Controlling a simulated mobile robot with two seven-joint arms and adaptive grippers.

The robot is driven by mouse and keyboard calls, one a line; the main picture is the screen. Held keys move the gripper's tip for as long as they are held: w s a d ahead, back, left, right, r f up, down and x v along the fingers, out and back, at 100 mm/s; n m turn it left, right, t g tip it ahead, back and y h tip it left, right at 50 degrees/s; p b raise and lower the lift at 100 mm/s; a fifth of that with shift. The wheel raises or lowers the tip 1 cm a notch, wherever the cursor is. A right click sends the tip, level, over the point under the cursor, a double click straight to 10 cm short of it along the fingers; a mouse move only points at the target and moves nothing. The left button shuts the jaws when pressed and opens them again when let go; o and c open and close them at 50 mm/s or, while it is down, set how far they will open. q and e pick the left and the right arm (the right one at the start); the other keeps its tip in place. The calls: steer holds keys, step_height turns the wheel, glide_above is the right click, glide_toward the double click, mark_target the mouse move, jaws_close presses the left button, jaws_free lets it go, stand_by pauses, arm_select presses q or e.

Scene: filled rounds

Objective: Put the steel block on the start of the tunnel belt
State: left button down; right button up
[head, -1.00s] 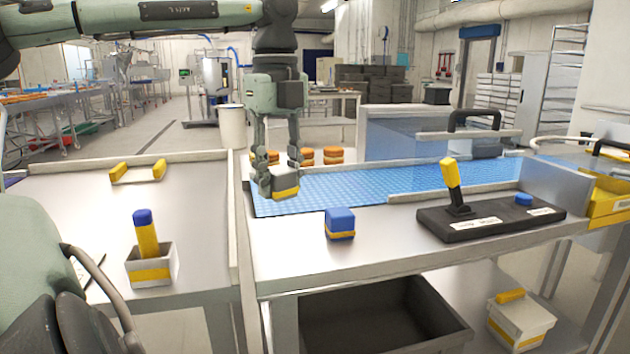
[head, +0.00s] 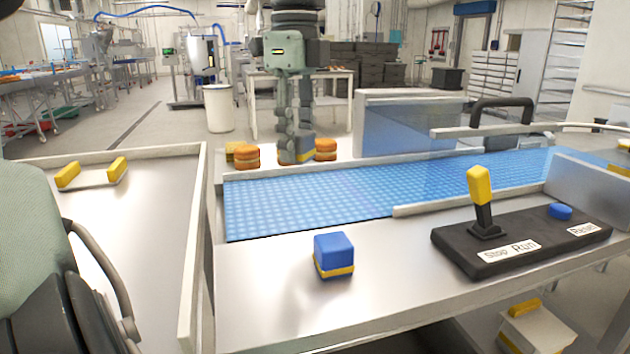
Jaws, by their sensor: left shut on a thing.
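My left gripper (head: 296,153) hangs down in the upper middle of the head view. It is shut on the steel block (head: 303,157), a grey block with a yellow band, mostly hidden by the fingers. The block shows just over the far rail of the tunnel belt (head: 290,205), near the belt's left part; how high it is above the belt I cannot tell. The belt is blue and textured and runs right into a clear-sided tunnel (head: 408,125). Its left end is bare. My right gripper is not in view.
A blue block with a yellow base (head: 334,255) stands on the steel table in front of the belt. A black control box (head: 520,240) with a yellow lever and blue button is at right. Orange filled rounds (head: 246,157) sit behind the belt. A left tray table holds a yellow-ended holder (head: 92,178).

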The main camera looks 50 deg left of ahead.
arm_select(q)
steer(key=p, duration=0.2)
glide_above(325, 194)
step_height(325, 194, down, 6)
steer(key=shift+r, duration=0.25)
steer(key=shift+w+f, duration=0.1)
steer(key=shift+f, duration=2)
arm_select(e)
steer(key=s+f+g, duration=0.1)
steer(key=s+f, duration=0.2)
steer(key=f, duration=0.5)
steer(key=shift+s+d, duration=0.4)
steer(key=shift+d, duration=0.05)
arm_select(q)
steer(key=c, duration=1)
jaws_free()
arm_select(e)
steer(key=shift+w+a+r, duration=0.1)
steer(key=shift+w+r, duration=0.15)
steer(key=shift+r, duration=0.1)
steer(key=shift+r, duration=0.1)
